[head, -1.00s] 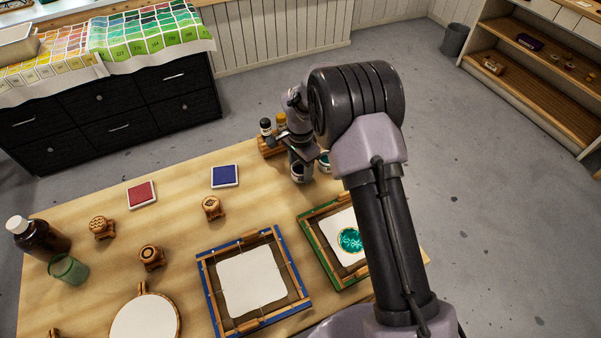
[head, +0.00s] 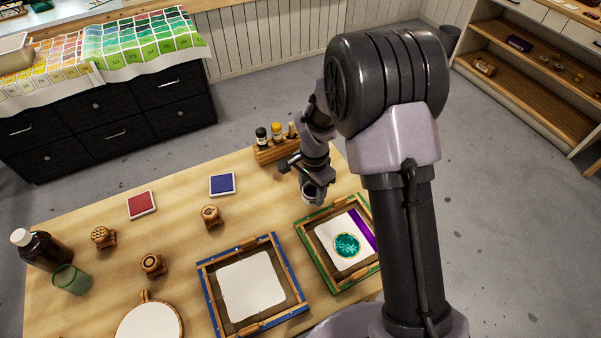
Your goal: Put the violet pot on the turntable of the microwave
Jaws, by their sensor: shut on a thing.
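My gripper (head: 306,184) is shut on a small pot (head: 311,195) near the far right edge of the wooden table. The pot shows as a pale, dark-mouthed shape just below the jaws; its colour is hard to tell, and the gripper hides part of it. It is close to the far left corner of the green frame; I cannot tell whether it touches anything below. No microwave or turntable is in view.
A green frame (head: 316,257) holds cloth with a teal emblem and violet stripe. A blue frame (head: 214,297) lies left of it. A wooden rack (head: 267,156) holds bottles behind my gripper. Two ink pads and several stamps stand left. Grey floor is clear at right.

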